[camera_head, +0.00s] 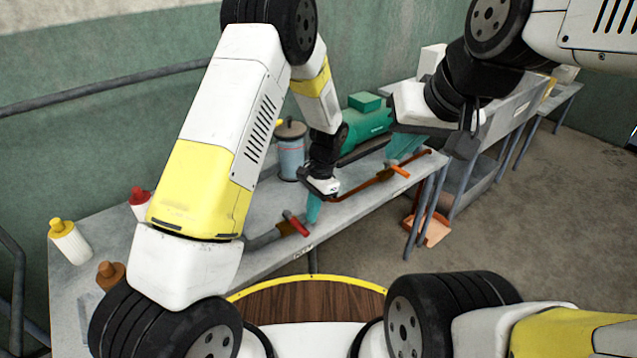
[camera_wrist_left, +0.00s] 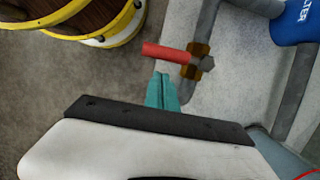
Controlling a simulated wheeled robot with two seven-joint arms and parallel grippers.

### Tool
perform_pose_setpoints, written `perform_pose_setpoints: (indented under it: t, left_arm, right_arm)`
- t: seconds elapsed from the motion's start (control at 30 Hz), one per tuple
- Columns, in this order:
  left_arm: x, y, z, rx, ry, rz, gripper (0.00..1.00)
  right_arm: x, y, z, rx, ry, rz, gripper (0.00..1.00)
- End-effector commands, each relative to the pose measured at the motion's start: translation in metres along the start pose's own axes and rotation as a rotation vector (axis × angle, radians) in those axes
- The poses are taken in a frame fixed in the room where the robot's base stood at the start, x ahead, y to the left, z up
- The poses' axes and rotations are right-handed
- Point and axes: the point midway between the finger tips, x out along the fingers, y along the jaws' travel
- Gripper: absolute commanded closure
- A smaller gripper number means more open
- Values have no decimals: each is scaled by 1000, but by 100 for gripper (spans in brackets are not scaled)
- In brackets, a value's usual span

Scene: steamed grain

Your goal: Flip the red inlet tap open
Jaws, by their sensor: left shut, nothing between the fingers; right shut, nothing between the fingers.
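The red inlet tap (camera_head: 296,223) sits on a brass valve at the near edge of the bench. In the left wrist view its red handle (camera_wrist_left: 166,51) points left from the brass body (camera_wrist_left: 197,62) on a grey pipe. My left gripper (camera_head: 313,213) has teal fingers, shut and empty, just right of the red handle. In the left wrist view the fingertips (camera_wrist_left: 161,78) lie just below the handle, close to it; I cannot tell whether they touch. My right gripper (camera_head: 402,147) is shut and empty above the right part of the bench, its fingers partly hidden.
An orange-handled tap (camera_head: 398,170) is on a copper pipe below my right gripper. A blue-grey filter canister (camera_head: 291,155) and a green machine (camera_head: 367,125) stand behind. White bottles (camera_head: 70,242) stand at left. A round wooden-topped thing with a yellow rim (camera_head: 310,303) is in front.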

Motion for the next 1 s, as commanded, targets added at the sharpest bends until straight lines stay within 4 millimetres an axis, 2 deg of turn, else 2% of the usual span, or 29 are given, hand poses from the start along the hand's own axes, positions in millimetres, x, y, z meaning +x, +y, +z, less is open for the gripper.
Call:
perform_pose_setpoints:
  t: [0.2, 1.0]
  left_arm:
    - [6, 0, 13, 2, 0, 1, 100]
    - [7, 2, 17, 70, -2, -15, 100]
  right_arm:
    - [0, 0, 0, 0, 0, 0, 100]
    - [0, 0, 0, 0, 0, 0, 100]
